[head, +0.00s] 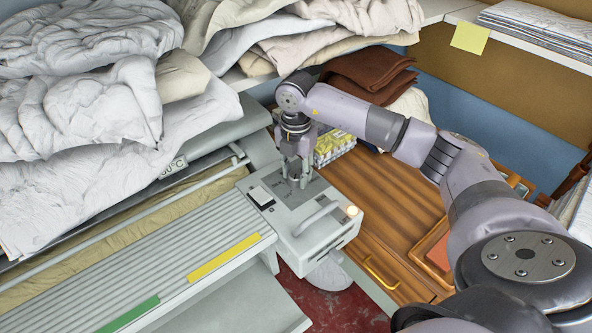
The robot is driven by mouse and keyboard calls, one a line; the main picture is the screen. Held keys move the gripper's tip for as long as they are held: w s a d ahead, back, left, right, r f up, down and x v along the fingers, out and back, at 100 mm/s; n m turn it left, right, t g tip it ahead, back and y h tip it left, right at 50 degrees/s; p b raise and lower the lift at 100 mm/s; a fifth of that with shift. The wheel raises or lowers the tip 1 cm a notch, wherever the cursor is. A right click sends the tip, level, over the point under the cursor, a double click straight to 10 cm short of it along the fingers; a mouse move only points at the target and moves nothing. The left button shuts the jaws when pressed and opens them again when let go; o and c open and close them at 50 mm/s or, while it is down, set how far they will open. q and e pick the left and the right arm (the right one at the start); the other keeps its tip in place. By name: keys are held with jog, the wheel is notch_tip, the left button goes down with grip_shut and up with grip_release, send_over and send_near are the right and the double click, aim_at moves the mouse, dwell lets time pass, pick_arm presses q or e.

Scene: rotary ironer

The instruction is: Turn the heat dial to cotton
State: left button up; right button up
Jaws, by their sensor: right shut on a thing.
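The rotary ironer's grey control box (320,238) sits at the right end of the ironer, with a rocker switch (261,196) on its top left and a curved lever (316,217) at its front. My right gripper (299,182) points down onto the top of this box, behind the lever. It is shut on the heat dial, which the fingers mostly hide. The dial's pointer and the cotton mark cannot be read from here. My left gripper is out of view.
White linen (85,115) is heaped over the ironer on the left. A slatted feed board (150,268) with yellow and green strips lies in front. A wooden cabinet (385,200) stands right of the box. A yellow-patterned packet (333,147) lies just behind my right gripper.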

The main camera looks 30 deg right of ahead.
aim_at(296, 174)
jog(key=shift+m, duration=0.8)
jog(key=o, duration=1.2)
jog(key=shift+c, duration=0.2)
jog(key=shift+r, duration=0.1)
notch_tip(296, 174, up, 7)
jog(key=shift+r, duration=0.2)
jog(key=shift+f, duration=0.15)
